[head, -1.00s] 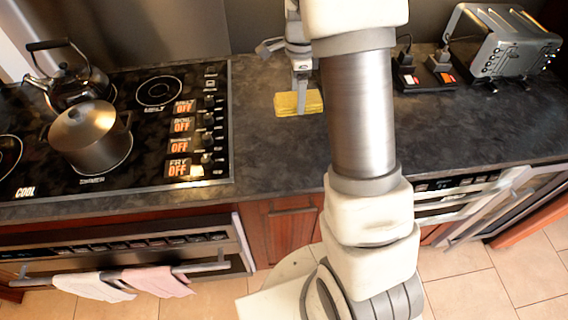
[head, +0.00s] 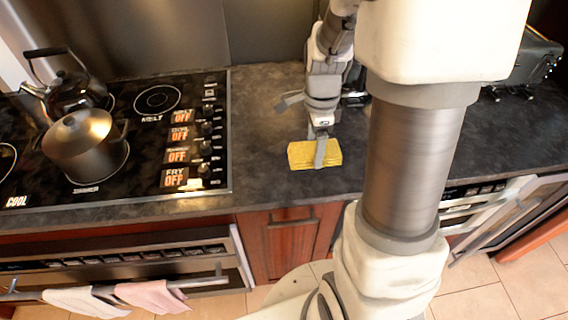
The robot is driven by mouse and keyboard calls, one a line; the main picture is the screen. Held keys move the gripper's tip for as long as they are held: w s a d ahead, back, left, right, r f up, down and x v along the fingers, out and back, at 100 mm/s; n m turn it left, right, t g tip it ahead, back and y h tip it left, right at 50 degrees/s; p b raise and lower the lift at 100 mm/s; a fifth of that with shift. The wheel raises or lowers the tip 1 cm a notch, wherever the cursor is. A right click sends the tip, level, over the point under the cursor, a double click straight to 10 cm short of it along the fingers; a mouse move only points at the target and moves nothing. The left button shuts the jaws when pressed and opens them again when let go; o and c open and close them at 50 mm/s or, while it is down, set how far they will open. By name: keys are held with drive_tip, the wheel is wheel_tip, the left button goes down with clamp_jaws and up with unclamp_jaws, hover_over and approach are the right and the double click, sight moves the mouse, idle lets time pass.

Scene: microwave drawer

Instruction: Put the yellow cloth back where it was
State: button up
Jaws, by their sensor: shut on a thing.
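The yellow cloth (head: 302,155) is a folded block over the dark countertop, to the right of the cooktop and near the counter's front edge. My gripper (head: 321,152) points down at it, with a grey finger across the cloth's near face, and is shut on it. The other finger is hidden behind the cloth. I cannot tell whether the cloth touches the counter or hangs just above it.
The black cooktop (head: 150,185) on the left holds a pot (head: 85,145) and a kettle (head: 78,90). Bare countertop (head: 262,130) lies around the cloth. My arm covers much of the right side, partly hiding a toaster (head: 535,60). Towels (head: 150,296) hang on the oven handle.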

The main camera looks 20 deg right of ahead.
drive_tip(key=w+a+f, duration=0.1)
drive_tip(key=a, duration=0.1)
drive_tip(key=w+a+f, duration=0.1)
drive_tip(key=a+f, duration=0.1)
drive_tip(key=w+a+f, duration=0.1)
drive_tip(key=w+a, duration=0.1)
drive_tip(key=shift+w+f, duration=0.1)
drive_tip(key=shift+f, duration=2.1)
drive_tip(key=shift+f, duration=0.2)
drive_tip(key=o, duration=1)
drive_tip(key=shift+r, duration=0.15)
